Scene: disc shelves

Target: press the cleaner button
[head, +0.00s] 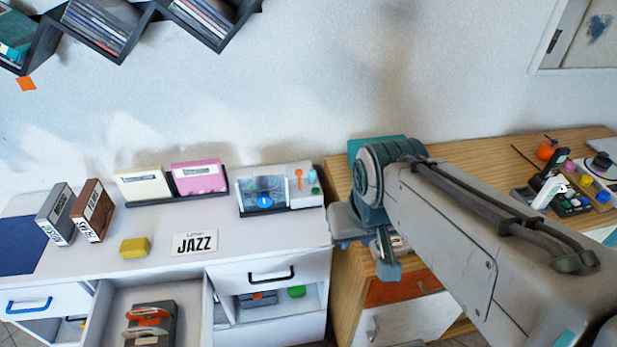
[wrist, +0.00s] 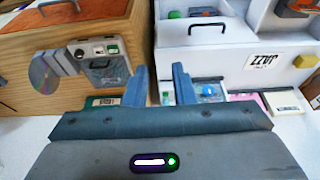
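The cleaner is probably the white machine (head: 278,205) at the right end of the white desk in the head view. It has a clear window with a blue disc mark, an orange lever and small green and teal parts on its right side. I cannot tell which part is the button. My gripper (head: 367,252) is right of the machine, over the left edge of the wooden cabinet, apart from it. In the wrist view the gripper (wrist: 160,84) has two separated fingers with nothing held. Part of the machine shows beyond and right of them (wrist: 208,90), partly hidden.
A JAZZ card (head: 195,243), a yellow block (head: 135,247), boxes and two cases in a rack stand on the white desk (head: 100,260). An open drawer (head: 100,320) juts out in front. The wooden cabinet (head: 345,300) adjoins on the right. Shelves (head: 150,12) hang above.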

